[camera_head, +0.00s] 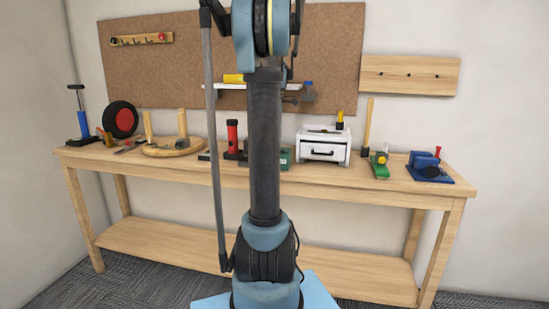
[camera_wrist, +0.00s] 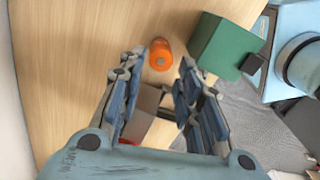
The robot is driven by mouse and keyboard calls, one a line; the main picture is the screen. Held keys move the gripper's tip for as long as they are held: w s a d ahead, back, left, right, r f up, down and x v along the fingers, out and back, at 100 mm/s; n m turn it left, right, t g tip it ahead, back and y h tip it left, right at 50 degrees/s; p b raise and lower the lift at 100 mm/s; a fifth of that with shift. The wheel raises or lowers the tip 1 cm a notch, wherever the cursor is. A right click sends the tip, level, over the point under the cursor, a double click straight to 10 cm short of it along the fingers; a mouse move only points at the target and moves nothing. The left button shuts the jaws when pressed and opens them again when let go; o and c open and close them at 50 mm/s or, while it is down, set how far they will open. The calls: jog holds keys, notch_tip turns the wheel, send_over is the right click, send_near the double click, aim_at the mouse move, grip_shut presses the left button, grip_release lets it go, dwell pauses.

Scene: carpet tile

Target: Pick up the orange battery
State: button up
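The orange battery (camera_wrist: 160,53) is a short orange cylinder on the wooden bench top (camera_wrist: 75,45), seen from above in the wrist view. My gripper (camera_wrist: 160,68) is open, with its two blue-grey fingers spread and nothing clasped between them. The battery shows between and just beyond the fingertips; the height gap between them is hard to tell. In the head view I cannot make out the battery, and my arm covers the middle of the bench.
A green box (camera_wrist: 227,45) stands right of the battery. A grey-brown block (camera_wrist: 142,108) shows between the fingers, closer to the palm. In the head view, a white drawer box (camera_head: 323,147), a blue vise (camera_head: 428,168) and a wooden ring stand (camera_head: 174,149) are on the bench.

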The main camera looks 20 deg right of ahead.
jog(key=shift+s+a+f, duration=0.1)
jog(key=shift+f, duration=3.35)
grip_shut()
